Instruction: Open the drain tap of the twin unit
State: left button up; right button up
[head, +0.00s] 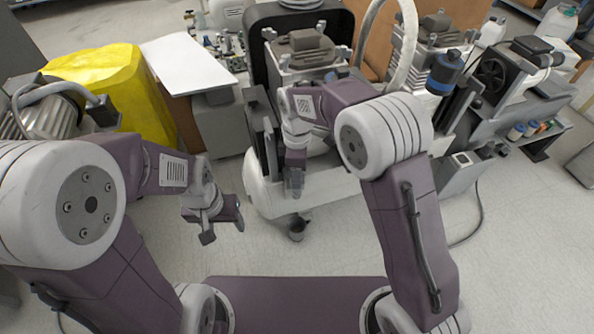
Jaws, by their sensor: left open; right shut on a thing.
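The twin unit (345,187) is a white horizontal tank on casters with two grey-brown compressor heads above it, at the centre of the head view. My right gripper (294,186) points down at the front left part of the tank. It is shut on a small part there, which appears to be the drain tap. The fingers hide the tap, so its handle position cannot be told. My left gripper (222,222) is open and empty, to the left of the tank and apart from it, above the floor.
A yellow covered object (105,75) and a white panel (187,62) on a grey cabinet stand at the back left. A bench with a black fan unit (492,75) and bottles stands at the right. A caster (297,229) is below my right gripper. The floor in front is clear.

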jog(key=n+p, duration=0.1)
jog(key=p, duration=0.2)
jog(key=n+p, duration=0.2)
jog(key=p, duration=0.1)
jog(key=shift+r+p, duration=0.35)
jog(key=shift+r, duration=0.05)
jog(key=shift+f+n+p, duration=0.3)
jog(key=shift+n+p, duration=0.05)
jog(key=shift+n, duration=0.35)
jog(key=shift+f, duration=0.1)
jog(key=o, duration=1.4)
notch_tip(320, 180, up, 9)
jog(key=p, duration=0.5)
